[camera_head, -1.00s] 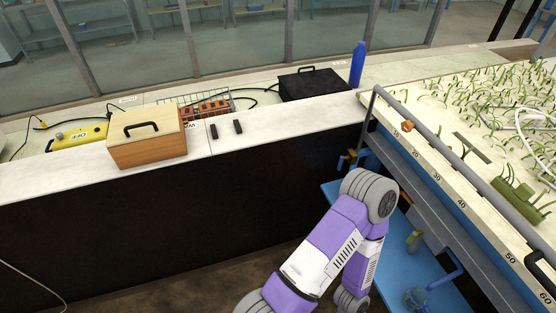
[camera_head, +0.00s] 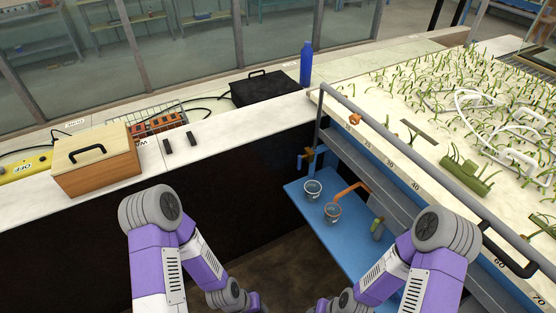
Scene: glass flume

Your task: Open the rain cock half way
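A small brass-coloured valve (camera_head: 308,153) stands on a pipe under the near left corner of the flume bed. A small orange fitting (camera_head: 355,119) sits on the grey rail (camera_head: 395,149) along the bed's edge. I cannot tell which of the two is the rain cock, nor how far either is turned. My two arms come in at the bottom, with the elbows raised and the forearms reaching down and inward. Both grippers are below the picture's edge, so their state is hidden.
Two small buckets (camera_head: 312,190) (camera_head: 332,212) and an orange bent pipe (camera_head: 352,189) are on the blue shelf (camera_head: 345,245) below. A wooden box (camera_head: 97,165), a black case (camera_head: 264,90) and a blue bottle (camera_head: 306,64) stand on the counter. The bed holds green plants (camera_head: 470,90).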

